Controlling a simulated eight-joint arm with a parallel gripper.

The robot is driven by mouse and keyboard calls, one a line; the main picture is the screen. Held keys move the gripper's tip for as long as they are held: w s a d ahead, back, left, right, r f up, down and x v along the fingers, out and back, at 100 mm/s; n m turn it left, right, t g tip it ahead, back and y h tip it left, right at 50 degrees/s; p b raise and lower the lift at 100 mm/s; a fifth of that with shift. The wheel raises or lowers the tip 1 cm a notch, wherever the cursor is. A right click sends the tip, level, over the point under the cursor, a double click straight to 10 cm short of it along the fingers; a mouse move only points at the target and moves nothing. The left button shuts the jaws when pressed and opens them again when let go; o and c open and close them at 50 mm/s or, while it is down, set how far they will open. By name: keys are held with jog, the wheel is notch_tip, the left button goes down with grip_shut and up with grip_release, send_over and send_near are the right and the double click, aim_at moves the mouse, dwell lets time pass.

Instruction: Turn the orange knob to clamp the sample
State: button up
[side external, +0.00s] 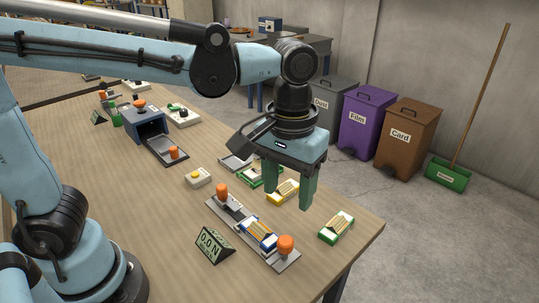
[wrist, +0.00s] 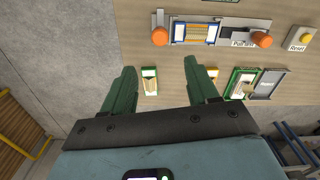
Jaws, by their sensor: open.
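A grey clamp fixture (side external: 228,207) lies on the table with an orange knob (side external: 286,243) at its near end and another orange knob (side external: 222,190) at its far end. In the wrist view these knobs show at the left (wrist: 160,36) and right (wrist: 262,39). A blue-edged sample (side external: 258,234) lies in the fixture between them, also visible in the wrist view (wrist: 194,32). My gripper (side external: 290,198) is open and empty above the table beside the fixture, apart from both knobs. In the wrist view its fingers (wrist: 160,75) point towards the fixture.
A green-edged card (side external: 336,227) lies near the table's right edge. A yellow-edged card (side external: 283,192) is behind my fingers. A "0.0 N" display (side external: 212,244) stands left of the fixture. A yellow button box (side external: 199,177) and a blue machine (side external: 146,123) are farther back.

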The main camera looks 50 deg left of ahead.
aim_at(285, 240)
notch_tip(285, 240, down, 12)
jog(key=shift+f, duration=0.1)
dwell(0.6)
jog(key=shift+c, duration=0.2)
jog(key=c, duration=1)
